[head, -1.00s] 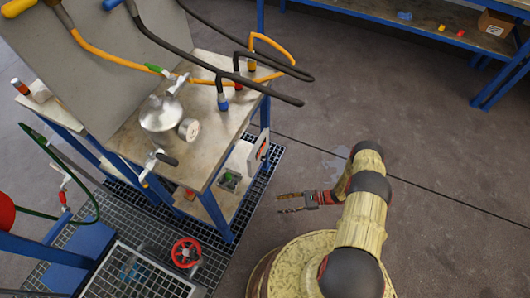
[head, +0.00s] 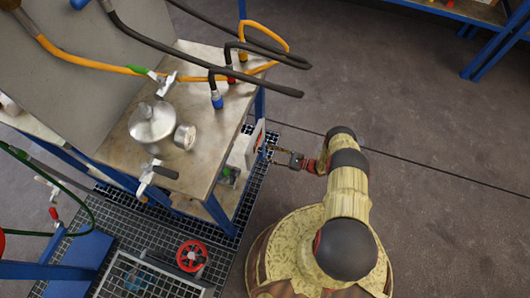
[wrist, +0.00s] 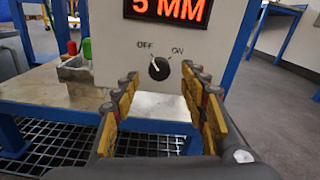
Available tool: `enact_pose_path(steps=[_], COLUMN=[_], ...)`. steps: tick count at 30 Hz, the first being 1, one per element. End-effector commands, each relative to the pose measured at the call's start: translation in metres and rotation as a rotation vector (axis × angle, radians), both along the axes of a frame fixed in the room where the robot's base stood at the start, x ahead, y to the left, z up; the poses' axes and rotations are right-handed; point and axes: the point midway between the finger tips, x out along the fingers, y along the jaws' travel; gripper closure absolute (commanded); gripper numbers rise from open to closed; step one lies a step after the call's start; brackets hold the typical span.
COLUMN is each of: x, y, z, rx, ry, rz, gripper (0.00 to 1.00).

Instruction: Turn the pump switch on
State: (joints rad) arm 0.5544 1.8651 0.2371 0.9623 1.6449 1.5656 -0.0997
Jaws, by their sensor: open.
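The pump switch is a black rotary knob (wrist: 158,68) on a pale control box (wrist: 112,48), seen in the wrist view. The labels OFF and ON stand above it, and its white pointer slants up and left toward OFF. A display (wrist: 168,10) above reads "5 MM" in red. My gripper (wrist: 166,85) is open, its fingers on both sides of the knob in the picture; I cannot tell whether they touch it. In the head view my gripper (head: 270,155) is at the right side of the box (head: 242,150), whose knob is hidden there.
A metal table (head: 205,165) with blue legs carries a steel vessel with gauge (head: 153,125) and hoses. A small box with red and green buttons (wrist: 82,62) is left of the knob. A red valve wheel (head: 191,255) stands on floor grating.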

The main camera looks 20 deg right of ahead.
Motion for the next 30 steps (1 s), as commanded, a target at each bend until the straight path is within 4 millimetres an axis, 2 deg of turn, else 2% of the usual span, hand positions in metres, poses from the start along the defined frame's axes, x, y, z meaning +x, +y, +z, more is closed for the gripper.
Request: enact_pose_path(steps=[6,17,30], x=[0.013,0.016,0.016], y=[0.020,0.023,0.023], z=[-0.001,0.000,0.000], rx=[0.000,0.000,0.000], ry=[0.000,0.001,0.001], rz=[0.002,0.000,0.000], gripper=[0.56,0.57,0.82])
